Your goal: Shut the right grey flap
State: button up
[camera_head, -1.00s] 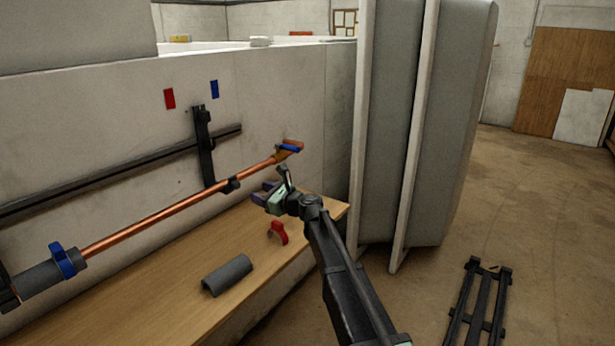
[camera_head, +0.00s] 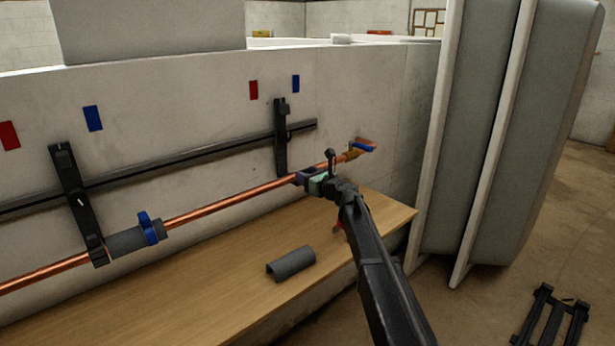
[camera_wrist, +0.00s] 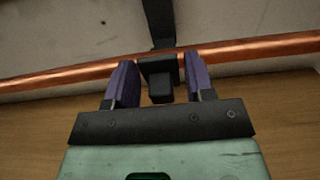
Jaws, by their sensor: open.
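The right bracket (camera_head: 281,138) is a dark upright on the wall, and its lower end carries a copper pipe (camera_head: 225,202). In the wrist view, a dark grey block, seemingly the right flap (camera_wrist: 159,78), sits in front of the pipe (camera_wrist: 70,77) at the foot of the bracket (camera_wrist: 160,22). My gripper (camera_wrist: 160,85) is open, with one purple finger on each side of this block. Contact cannot be told. In the head view my gripper (camera_head: 312,180) is at the pipe and hides the flap, so its angle is unclear.
The left bracket (camera_head: 75,195) holds the pipe beside a grey sleeve with a blue clip (camera_head: 147,228). A grey half-shell (camera_head: 291,263) lies on the wooden bench (camera_head: 215,285). Pale radiator panels (camera_head: 465,150) stand at right.

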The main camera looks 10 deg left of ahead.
jog(key=shift+c, duration=0.5)
jog(key=c, duration=0.6)
jog(key=shift+o, duration=0.2)
jog(key=shift+r, duration=0.1)
